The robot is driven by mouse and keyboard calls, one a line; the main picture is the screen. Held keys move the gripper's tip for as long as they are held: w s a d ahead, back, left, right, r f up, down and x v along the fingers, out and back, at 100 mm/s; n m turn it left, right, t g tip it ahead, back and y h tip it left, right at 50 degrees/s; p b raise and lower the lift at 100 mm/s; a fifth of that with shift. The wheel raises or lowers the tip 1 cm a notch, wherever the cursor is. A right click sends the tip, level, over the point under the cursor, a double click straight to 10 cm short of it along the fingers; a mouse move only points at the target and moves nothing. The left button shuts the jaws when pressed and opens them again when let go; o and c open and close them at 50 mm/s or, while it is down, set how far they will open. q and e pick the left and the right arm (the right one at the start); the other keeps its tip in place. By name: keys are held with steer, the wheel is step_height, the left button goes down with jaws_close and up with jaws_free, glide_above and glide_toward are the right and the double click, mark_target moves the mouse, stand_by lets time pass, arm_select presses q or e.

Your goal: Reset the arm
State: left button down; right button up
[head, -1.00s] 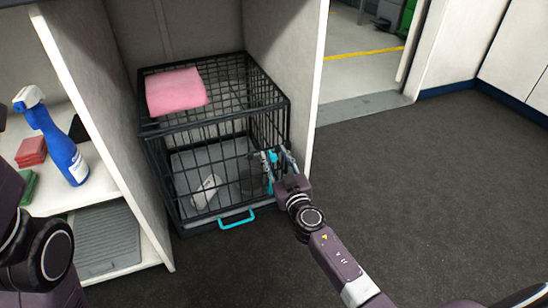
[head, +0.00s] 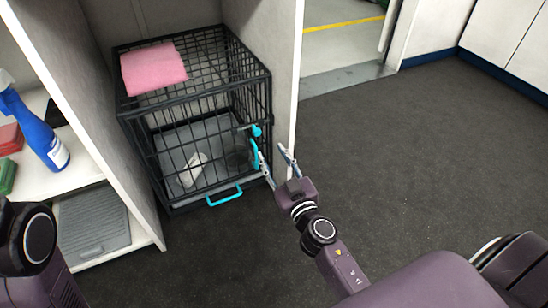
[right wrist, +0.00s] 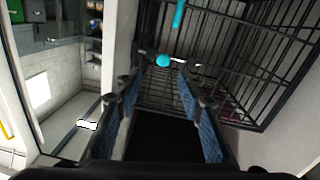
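My right gripper (head: 275,158) is in front of the right front corner of a black wire cage (head: 190,120). Its fingers are spread and nothing is between them. A cyan latch (head: 256,130) on the cage front is just beyond the fingertips. In the right wrist view the open fingers (right wrist: 162,88) frame the cyan knob (right wrist: 162,61), which lies past the tips. The cage's wire front looks closed, with a cyan handle (head: 224,197) at its base. My left gripper is out of view; only a link of that arm shows at lower left.
A pink folded towel (head: 154,69) lies on the cage. White panels flank the cage on both sides. A shelf (head: 78,176) at left holds a blue spray bottle (head: 37,132). The dark floor (head: 400,150) to the right is clear.

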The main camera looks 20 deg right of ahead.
steer(key=shift+s, duration=0.25)
stand_by(0.3)
